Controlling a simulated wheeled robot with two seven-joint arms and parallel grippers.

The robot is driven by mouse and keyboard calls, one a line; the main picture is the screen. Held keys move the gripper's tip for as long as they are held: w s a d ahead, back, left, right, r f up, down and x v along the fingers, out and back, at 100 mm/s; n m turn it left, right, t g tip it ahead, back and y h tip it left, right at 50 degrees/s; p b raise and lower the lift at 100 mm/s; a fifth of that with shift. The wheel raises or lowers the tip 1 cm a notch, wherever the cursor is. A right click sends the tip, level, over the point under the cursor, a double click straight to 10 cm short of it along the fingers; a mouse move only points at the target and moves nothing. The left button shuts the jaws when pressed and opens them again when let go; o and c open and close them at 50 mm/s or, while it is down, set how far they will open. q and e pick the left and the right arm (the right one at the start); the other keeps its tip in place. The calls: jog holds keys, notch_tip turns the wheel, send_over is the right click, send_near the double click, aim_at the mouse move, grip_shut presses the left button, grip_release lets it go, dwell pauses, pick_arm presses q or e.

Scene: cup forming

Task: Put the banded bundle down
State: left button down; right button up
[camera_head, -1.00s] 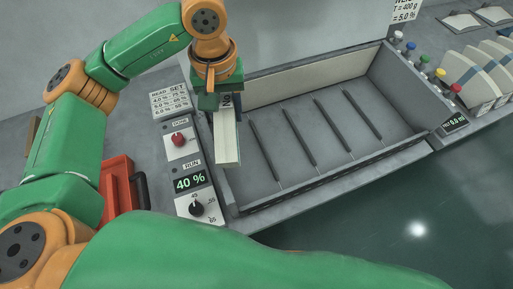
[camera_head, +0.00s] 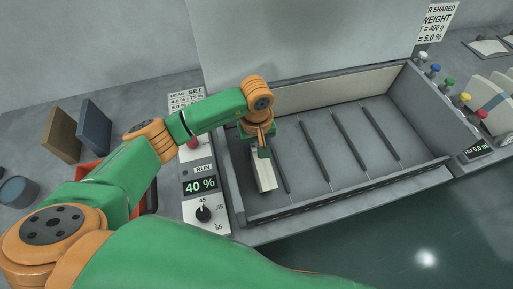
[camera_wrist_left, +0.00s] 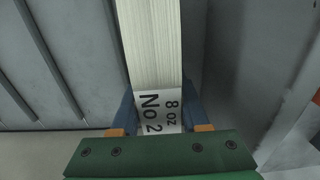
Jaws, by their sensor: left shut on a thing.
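The banded bundle (camera_head: 264,172) is a long pale stack in the leftmost lane of the grey tray (camera_head: 330,198). In the left wrist view the bundle (camera_wrist_left: 152,45) shows layered edges and a white band (camera_wrist_left: 158,112) printed "8 oz No 2". My left gripper (camera_head: 258,145) is over the bundle's far end. Its blue fingers (camera_wrist_left: 158,118) are shut on the banded end, one on each side. I cannot tell whether the bundle touches the tray floor. My right gripper is not in view.
Thin dark dividers (camera_head: 314,150) split the tray floor, and the other lanes are empty. A control panel (camera_head: 201,187) reading 40 % stands left of the tray. Coloured knobs (camera_head: 450,86) line the right side. A red bin (camera_head: 92,170) sits partly behind my left arm.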

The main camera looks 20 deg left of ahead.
pick_arm(q)
jog(key=shift+f, duration=0.15)
jog(key=shift+c, duration=2)
grip_release()
jog(key=shift+d+r, duration=0.1)
jog(key=shift+r, duration=0.25)
notch_tip(320, 180, up, 11)
jog(key=b, duration=0.2)
jog(key=shift+f+b, duration=0.15)
jog(key=shift+b, duration=0.15)
jog(key=shift+r, duration=0.5)
